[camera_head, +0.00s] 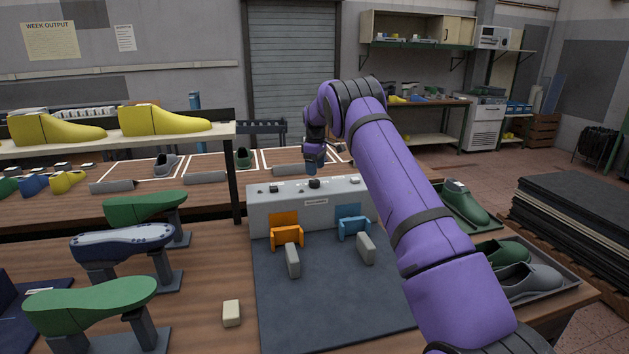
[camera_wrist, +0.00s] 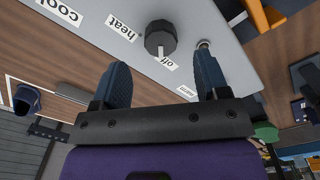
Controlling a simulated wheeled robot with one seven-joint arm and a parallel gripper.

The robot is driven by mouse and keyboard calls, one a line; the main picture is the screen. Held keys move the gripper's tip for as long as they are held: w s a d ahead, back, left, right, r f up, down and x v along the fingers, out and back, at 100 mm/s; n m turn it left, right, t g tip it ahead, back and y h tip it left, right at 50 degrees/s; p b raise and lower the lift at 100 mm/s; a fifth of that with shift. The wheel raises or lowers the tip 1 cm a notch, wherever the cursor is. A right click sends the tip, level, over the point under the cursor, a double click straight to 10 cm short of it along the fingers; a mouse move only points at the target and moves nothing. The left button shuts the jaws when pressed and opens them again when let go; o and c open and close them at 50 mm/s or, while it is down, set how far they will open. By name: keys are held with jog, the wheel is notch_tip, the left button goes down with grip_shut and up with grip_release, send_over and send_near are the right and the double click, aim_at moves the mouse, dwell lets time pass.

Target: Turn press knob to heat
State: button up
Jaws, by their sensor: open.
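The press knob (camera_wrist: 160,38) is a dark, ridged round knob on the light grey press box. In the head view the knob (camera_head: 314,183) is small on top of the press box (camera_head: 290,212). My gripper (camera_wrist: 162,63) is open and empty, its two dark blue fingers apart on either side of the knob's line but short of it. In the head view my gripper (camera_head: 312,167) hangs just above and behind the box.
An orange bracket (camera_head: 285,232) and a blue bracket (camera_head: 354,226) stand at the box front, with grey blocks on the dark mat (camera_head: 325,300). Green and blue lasts on stands (camera_head: 124,237) fill the left. A shelf with yellow lasts (camera_head: 165,120) is at back left.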

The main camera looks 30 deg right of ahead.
aim_at(315, 181)
jog(key=shift+f, duration=2.6)
jog(key=shift+c, duration=0.5)
jog(key=c, duration=0.8)
